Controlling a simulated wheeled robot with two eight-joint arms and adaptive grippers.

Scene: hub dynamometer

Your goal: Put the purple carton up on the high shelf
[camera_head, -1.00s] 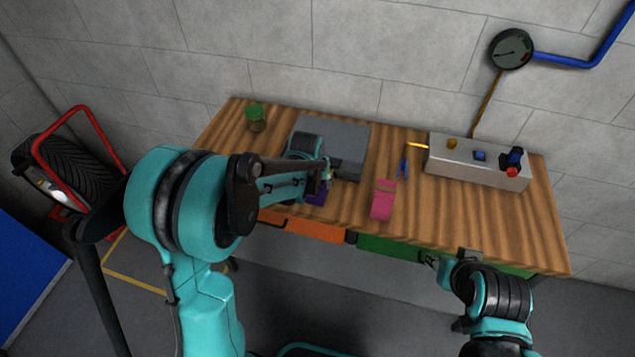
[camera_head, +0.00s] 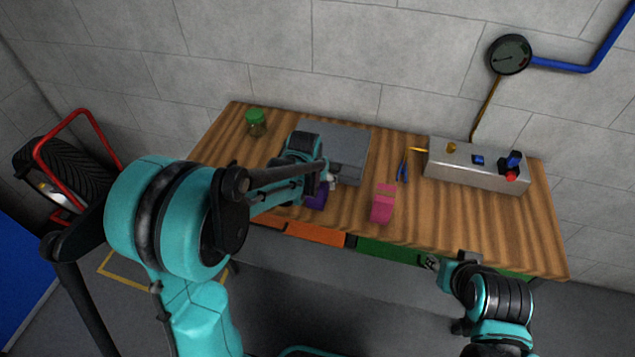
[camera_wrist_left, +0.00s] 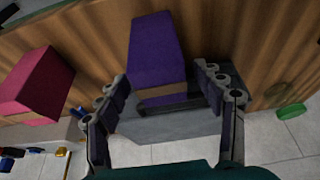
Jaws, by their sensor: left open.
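The purple carton (camera_head: 317,197) stands on the wooden bench near its front edge, partly hidden by my left arm in the head view. In the left wrist view the purple carton (camera_wrist_left: 158,50) lies ahead, between the lines of my left gripper's spread fingers (camera_wrist_left: 162,84). The left gripper (camera_head: 330,180) is open, and I see no finger closed on the carton. A grey raised block or shelf (camera_head: 346,145) is just behind the carton; whether it is the high shelf I cannot tell. My right gripper (camera_head: 436,263) hangs at the bench's front edge, its fingers too small to judge.
A pink carton (camera_head: 383,203) stands to the right of the purple one. Blue pliers (camera_head: 403,170) and a metal control box (camera_head: 470,166) are farther right. A green-lidded jar (camera_head: 256,122) is at the back left. Bare wood (camera_head: 340,215) shows between the cartons.

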